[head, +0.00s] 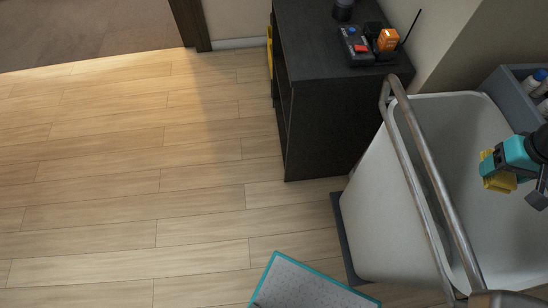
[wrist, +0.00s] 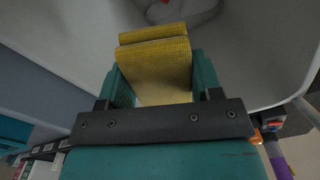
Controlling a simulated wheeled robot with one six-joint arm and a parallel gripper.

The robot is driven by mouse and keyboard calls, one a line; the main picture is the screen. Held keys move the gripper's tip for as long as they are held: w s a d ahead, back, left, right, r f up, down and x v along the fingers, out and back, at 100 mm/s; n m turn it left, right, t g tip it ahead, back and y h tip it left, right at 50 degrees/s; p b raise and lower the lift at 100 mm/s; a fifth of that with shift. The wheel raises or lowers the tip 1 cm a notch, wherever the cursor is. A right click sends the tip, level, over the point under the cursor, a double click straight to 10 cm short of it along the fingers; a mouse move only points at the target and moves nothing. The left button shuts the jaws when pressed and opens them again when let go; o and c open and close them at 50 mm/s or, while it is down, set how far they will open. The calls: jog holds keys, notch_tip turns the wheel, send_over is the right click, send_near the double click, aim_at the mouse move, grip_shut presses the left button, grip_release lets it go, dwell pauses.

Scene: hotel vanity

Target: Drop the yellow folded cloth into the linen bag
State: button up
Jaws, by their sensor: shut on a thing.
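The yellow folded cloth (head: 498,183) is in my gripper (head: 503,167), over the open top of the linen bag (head: 372,215). The bag is a large pale container with a metal rail along its rim. In the wrist view, the teal fingers of my gripper (wrist: 160,85) are shut on the two sides of the yellow folded cloth (wrist: 157,62). The pale inside of the linen bag (wrist: 245,55) shows around and beyond the cloth. Something whitish and crumpled (wrist: 182,10) lies deeper inside, partly hidden by the cloth.
A grey caddy with bottles (head: 520,85) is at the bag's far right. A dark cabinet (head: 325,110) with small devices (head: 355,45) on top stands left of the bag.

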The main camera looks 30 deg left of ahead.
jog(key=shift+f+b, duration=0.75)
jog(key=shift+f, duration=0.65)
jog(key=o, duration=0.9)
notch_tip(320, 180, up, 18)
jog(key=shift+f+b, duration=0.25)
jog(key=shift+b, duration=0.65)
